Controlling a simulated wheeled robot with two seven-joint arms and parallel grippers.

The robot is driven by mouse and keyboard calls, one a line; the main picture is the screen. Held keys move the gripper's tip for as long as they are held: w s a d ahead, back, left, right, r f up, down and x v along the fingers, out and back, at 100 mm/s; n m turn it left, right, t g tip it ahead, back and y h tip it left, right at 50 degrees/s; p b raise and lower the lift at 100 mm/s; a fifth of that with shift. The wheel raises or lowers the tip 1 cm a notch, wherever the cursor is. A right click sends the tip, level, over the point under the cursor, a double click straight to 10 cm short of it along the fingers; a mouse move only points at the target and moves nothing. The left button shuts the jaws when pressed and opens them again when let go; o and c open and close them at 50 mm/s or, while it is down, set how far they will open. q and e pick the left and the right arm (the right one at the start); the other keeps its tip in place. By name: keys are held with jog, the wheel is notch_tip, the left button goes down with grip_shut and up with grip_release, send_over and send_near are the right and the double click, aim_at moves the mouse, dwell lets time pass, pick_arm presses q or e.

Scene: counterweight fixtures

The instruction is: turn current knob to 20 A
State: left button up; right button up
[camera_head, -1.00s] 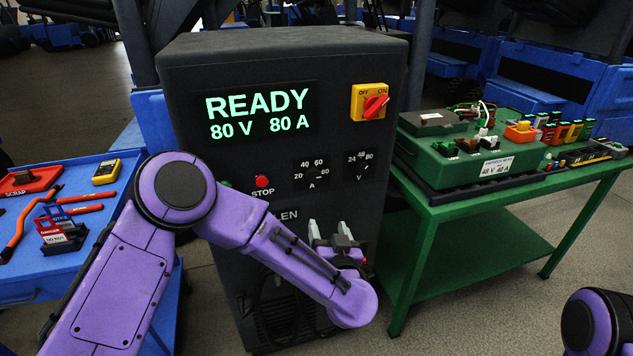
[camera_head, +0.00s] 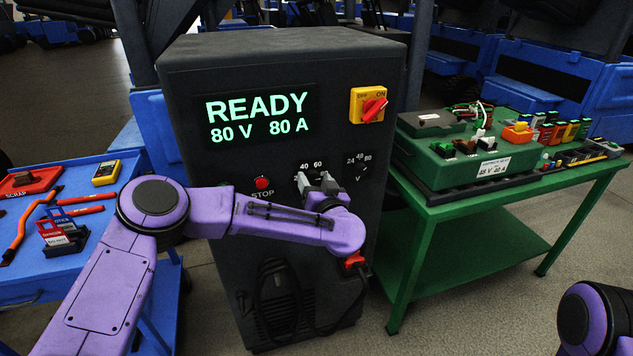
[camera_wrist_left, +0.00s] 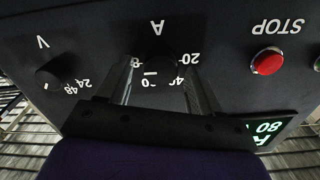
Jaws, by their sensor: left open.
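The dark current knob (camera_wrist_left: 160,66), marked A, shows upside down in the left wrist view. Its scale has 20 on the right and 80 on the left, partly covered. A short white mark shows on the knob's lower left side. My left gripper (camera_head: 316,183) is open at the charger's front, with one finger on each side of the knob in the left wrist view (camera_wrist_left: 161,92). I cannot tell if the fingers touch it. In the head view the gripper hides the knob. The display (camera_head: 258,117) reads READY, 80 V, 80 A. My right gripper is out of view.
The voltage knob (camera_wrist_left: 47,76) sits beside the current knob. The red STOP button (camera_head: 262,183) is on the other side. A red switch (camera_head: 374,107) on yellow is above. A blue table (camera_head: 25,285) stands left, a green table (camera_head: 470,205) right.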

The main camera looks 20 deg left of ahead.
pick_arm(q)
jog(key=c, duration=1.1)
jog(key=shift+o, duration=0.2)
jog(key=shift+r, duration=0.1)
